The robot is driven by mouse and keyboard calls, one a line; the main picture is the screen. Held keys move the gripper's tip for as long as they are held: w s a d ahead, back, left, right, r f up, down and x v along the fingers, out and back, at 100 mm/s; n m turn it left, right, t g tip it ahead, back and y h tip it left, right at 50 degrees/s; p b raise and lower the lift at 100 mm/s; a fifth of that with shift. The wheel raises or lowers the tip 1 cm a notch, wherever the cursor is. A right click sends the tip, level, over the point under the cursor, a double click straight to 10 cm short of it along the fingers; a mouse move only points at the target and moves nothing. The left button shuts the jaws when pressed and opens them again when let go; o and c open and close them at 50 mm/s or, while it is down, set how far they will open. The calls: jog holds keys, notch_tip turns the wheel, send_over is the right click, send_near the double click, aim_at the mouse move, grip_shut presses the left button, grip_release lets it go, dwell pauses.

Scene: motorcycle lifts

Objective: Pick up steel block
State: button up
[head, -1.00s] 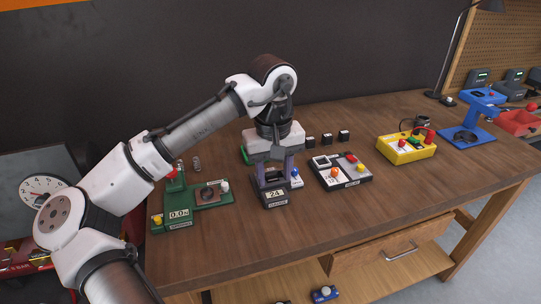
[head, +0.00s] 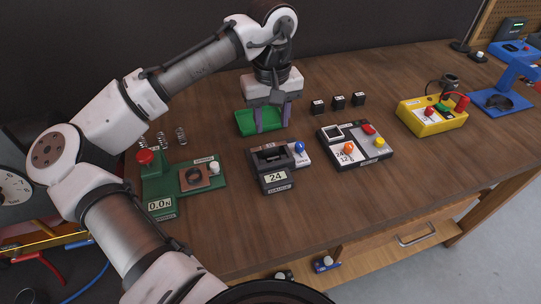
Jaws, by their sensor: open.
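My gripper (head: 272,122) points down at the back middle of the bench, its two fingers apart with nothing seen between them. It is over or in front of a green tray (head: 245,126); its height above the tray is hard to judge. Three small dark blocks with pale labelled tops stand in a row right of the gripper: the left block (head: 318,108), the middle block (head: 338,102) and the right block (head: 358,99). I cannot tell which, if any, is the steel block. Part of the tray is hidden behind my gripper.
A green force tester (head: 160,190) and several springs (head: 181,136) are at left. The front right wood is clear.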

aim_at(271, 146)
jog(key=shift+w+a+f+b, duration=0.1)
jog(key=shift+f+b, duration=3.85)
jog(key=shift+f, duration=0.55)
jog(key=shift+r, duration=0.1)
jog(key=c, duration=0.9)
jog(key=shift+o, duration=0.2)
